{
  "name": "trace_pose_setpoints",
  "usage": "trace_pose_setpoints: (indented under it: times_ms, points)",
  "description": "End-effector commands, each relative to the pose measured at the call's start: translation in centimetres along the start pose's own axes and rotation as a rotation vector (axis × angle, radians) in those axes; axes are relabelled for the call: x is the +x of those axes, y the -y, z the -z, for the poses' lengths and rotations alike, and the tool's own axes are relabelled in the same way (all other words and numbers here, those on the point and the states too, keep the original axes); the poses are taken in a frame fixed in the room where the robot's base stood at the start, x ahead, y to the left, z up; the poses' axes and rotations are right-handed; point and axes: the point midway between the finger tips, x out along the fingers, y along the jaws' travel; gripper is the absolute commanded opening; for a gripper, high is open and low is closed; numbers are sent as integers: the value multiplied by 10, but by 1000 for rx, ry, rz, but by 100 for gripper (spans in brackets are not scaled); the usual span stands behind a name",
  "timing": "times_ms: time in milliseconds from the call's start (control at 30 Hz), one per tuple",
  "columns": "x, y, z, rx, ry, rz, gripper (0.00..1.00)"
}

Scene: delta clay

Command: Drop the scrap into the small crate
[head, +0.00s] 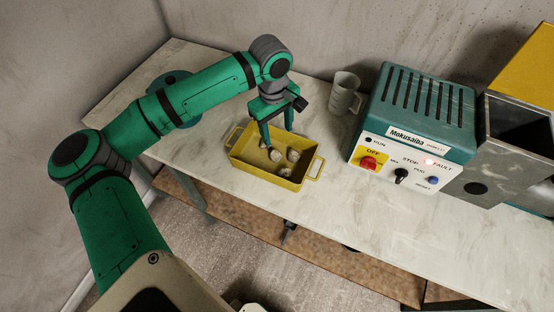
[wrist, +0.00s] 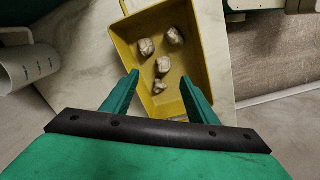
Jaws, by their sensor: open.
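The small crate is a yellow open box (head: 263,175) with a handle at each end, on the pale tabletop. It also shows in the wrist view (wrist: 206,22). Several pale, lumpy pieces of scrap (head: 293,155) lie inside it; they also show in the wrist view (wrist: 175,36). My gripper (head: 277,136) is open over the back part of the crate, fingers pointing down. In the wrist view, one lump (wrist: 159,87) shows between the open fingertips (wrist: 160,76), with clear gaps on both sides. Its exact height is hard to tell.
A grey mug (head: 343,94) stands behind and right of the crate. The tabletop (head: 330,230) in front of the control box is clear.

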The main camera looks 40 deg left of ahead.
Motion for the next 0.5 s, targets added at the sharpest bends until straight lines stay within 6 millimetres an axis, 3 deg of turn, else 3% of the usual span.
trace_pose_setpoints:
  times_ms: [200, 500]
  points:
    - [-32, 0, 1, -1, -1, 0, 53]
    - [-42, 0, 0, -1, 1, 0, 53]
